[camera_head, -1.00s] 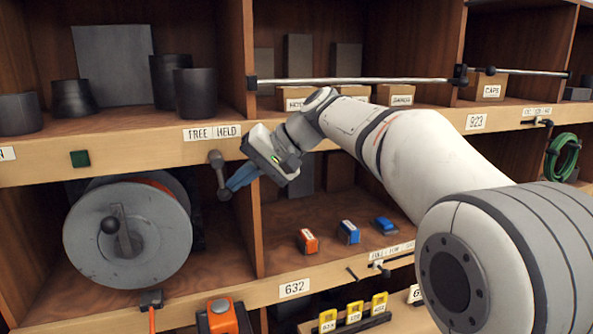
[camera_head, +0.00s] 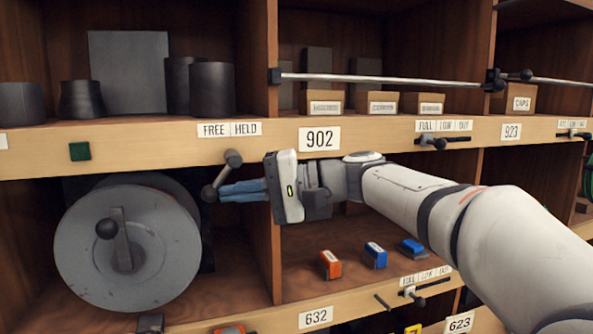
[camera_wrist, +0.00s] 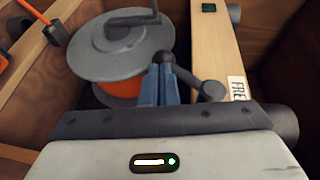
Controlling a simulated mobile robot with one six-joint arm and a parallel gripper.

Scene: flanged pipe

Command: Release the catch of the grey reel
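The grey reel (camera_head: 90,255) hangs in the left lower bay, a crank with a dark knob on its face. It also shows in the wrist view (camera_wrist: 95,45), with orange line behind its disc. Its catch is a dark lever with a ball end (camera_head: 209,194), pivoted on the shelf edge under the FREE and HELD labels (camera_head: 229,129). The lever leans down and left, toward the FREE side. My gripper (camera_head: 222,191) points left, its blue fingers together, tips at the ball. In the wrist view the ball (camera_wrist: 165,58) sits at the fingertips; contact is not clear.
An upright divider (camera_head: 262,240) stands just right of the reel, below my gripper. Orange (camera_head: 330,265) and blue blocks (camera_head: 375,255) lie in the bay to its right. Small slide levers (camera_head: 433,143) sit on the shelf edges. A green square (camera_head: 79,151) is above the reel.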

